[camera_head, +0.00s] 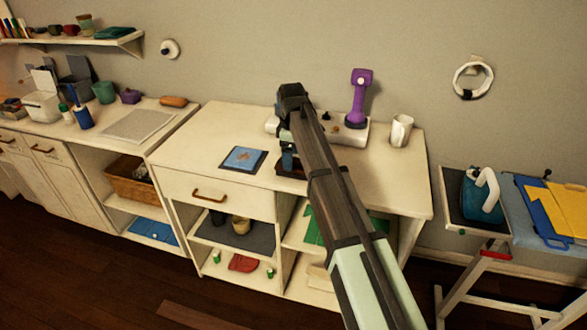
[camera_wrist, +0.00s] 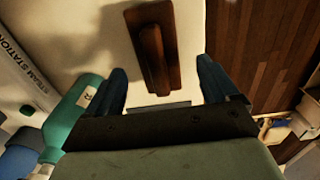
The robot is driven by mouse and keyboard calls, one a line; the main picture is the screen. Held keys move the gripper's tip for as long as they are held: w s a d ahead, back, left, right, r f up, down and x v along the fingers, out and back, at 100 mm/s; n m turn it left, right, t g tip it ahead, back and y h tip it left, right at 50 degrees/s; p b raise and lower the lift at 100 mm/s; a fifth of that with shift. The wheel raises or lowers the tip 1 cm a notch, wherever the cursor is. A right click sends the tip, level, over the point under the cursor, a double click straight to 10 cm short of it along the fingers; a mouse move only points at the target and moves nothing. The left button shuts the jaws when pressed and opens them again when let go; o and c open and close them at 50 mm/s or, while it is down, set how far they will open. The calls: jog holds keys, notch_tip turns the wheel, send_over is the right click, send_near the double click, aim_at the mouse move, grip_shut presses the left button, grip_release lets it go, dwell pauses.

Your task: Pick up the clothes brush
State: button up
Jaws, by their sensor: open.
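The clothes brush (camera_wrist: 153,48), a brown wooden block with a raised handle, lies on the cream worktop in the wrist view. My gripper (camera_wrist: 164,86) is open and empty. Its two blue fingers stand apart, with the brush's near end close to the gap between them and most of it farther up the picture. In the head view my gripper (camera_head: 289,158) is above the middle cabinet top, and a dark brown part of the brush (camera_head: 291,171) shows just below it. My arm hides some of the area there.
A white steam station (camera_head: 352,133) with a purple steamer (camera_head: 359,98) stands behind my gripper. A white mug (camera_head: 401,130) is to its right, and a framed blue picture (camera_head: 243,160) lies to its left. The worktop's front left is clear. The wrist view shows wooden floor beyond the edge.

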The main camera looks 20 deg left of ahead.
jog(key=shift+w+d+f, duration=0.1)
jog(key=shift+f, duration=1.45)
jog(key=shift+c, duration=0.3)
jog(key=c, duration=1.1)
jog(key=shift+c, duration=0.2)
jog(key=shift+r, duration=0.15)
notch_tip(320, 180, up, 10)
jog(key=shift+f, duration=0.1)
